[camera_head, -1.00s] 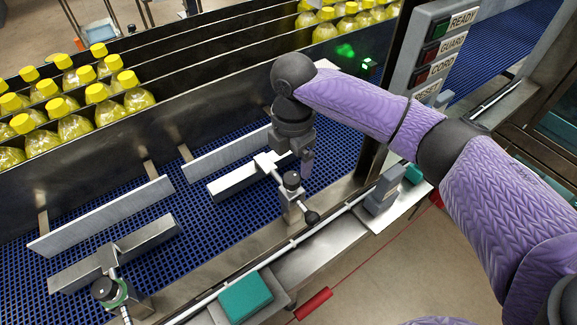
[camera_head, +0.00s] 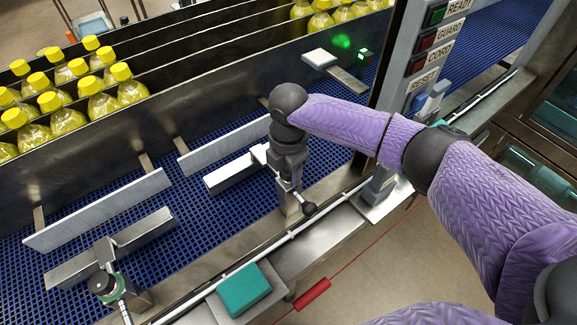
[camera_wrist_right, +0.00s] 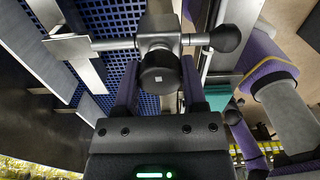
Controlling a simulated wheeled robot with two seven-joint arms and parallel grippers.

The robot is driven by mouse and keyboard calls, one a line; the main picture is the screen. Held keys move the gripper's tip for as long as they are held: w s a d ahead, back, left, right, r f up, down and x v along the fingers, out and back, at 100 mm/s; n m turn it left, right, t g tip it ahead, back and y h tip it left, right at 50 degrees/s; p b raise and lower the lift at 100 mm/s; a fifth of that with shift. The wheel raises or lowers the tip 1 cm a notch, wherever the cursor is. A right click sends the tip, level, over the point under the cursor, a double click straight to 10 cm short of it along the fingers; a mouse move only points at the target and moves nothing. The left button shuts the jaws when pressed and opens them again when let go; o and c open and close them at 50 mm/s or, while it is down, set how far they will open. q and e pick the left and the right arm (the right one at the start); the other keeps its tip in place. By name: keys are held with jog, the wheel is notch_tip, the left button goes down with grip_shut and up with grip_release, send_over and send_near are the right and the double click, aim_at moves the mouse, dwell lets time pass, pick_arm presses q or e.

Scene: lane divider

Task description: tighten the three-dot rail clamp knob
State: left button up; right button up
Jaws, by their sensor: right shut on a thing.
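The clamp at the middle of the rail has a black knob (camera_wrist_right: 160,72) on top, large in the right wrist view, with a small pale mark on its face. I cannot make out dots. Its metal post (camera_head: 291,201) and a black ball-ended lever (camera_head: 309,208) show in the head view. My right gripper (camera_head: 288,180) is over this clamp and hides most of the knob. In the right wrist view the purple fingers (camera_wrist_right: 160,88) are on either side of the knob, shut on it. My left gripper is not in view.
A second clamp (camera_head: 102,281) with a green ring stands at lower left. Metal guide plates (camera_head: 100,212) lie over the blue belt (camera_head: 215,222). Yellow-capped bottles (camera_head: 66,122) fill the back lanes. A teal block (camera_head: 244,289) sits at the front, and a button panel (camera_head: 425,60) stands at right.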

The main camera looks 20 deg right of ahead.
grip_shut()
jog(key=shift+r+m+p, duration=0.25)
jog(key=shift+m+p, duration=1.25)
jog(key=shift+p, duration=0.05)
jog(key=m+p, duration=0.3)
jog(key=m, duration=0.2)
jog(key=shift+p, duration=0.35)
jog(key=m+p, duration=0.2)
jog(key=m, duration=0.3)
jog(key=shift+f+m, duration=0.1)
jog(key=shift+m, duration=0.3)
jog(key=m+p, duration=0.1)
jog(key=m, duration=0.3)
jog(key=shift+w+m+p, duration=0.15)
jog(key=shift+m+p, duration=0.15)
jog(key=shift+p, duration=0.1)
jog(key=shift+m, duration=0.3)
jog(key=o, duration=0.8)
grip_release()
jog(key=o, duration=0.3)
jog(key=shift+f, duration=0.1)
